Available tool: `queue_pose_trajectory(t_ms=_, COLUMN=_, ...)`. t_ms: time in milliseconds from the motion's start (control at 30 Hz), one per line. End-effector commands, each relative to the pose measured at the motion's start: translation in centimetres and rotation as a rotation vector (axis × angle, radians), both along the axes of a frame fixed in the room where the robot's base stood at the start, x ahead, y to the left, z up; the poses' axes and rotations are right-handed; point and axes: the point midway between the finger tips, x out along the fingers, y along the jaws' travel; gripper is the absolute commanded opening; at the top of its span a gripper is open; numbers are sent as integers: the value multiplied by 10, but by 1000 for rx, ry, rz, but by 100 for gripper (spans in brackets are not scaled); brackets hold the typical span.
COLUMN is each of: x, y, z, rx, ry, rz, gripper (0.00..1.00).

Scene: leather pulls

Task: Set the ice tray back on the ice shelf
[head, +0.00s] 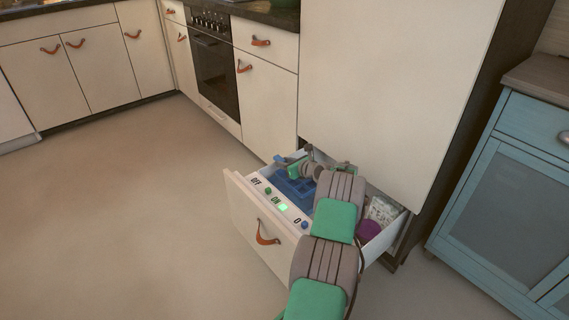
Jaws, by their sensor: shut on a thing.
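The blue ice tray (293,189) shows at the left inside the pulled-out white drawer. My gripper (284,164) reaches in over the far end of the tray and is shut on it. My arm comes up from the lower right and covers the middle of the drawer. I cannot tell whether the tray touches the surface below it. The ice shelf cannot be made out apart from the drawer interior.
A purple round item (368,230) and a pale packet (381,210) lie at right. A blue cabinet (510,190) stands further right. The left floor is clear.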

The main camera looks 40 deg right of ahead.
Motion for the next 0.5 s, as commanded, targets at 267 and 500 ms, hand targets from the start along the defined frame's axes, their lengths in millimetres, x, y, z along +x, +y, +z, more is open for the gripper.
queue_pose_trajectory(t_ms=267, x=0, y=0, z=0, rx=0, ry=0, rz=0, gripper=40)
queue_pose_trajectory(t_ms=500, x=0, y=0, z=-1, rx=0, ry=0, rz=0, gripper=48)
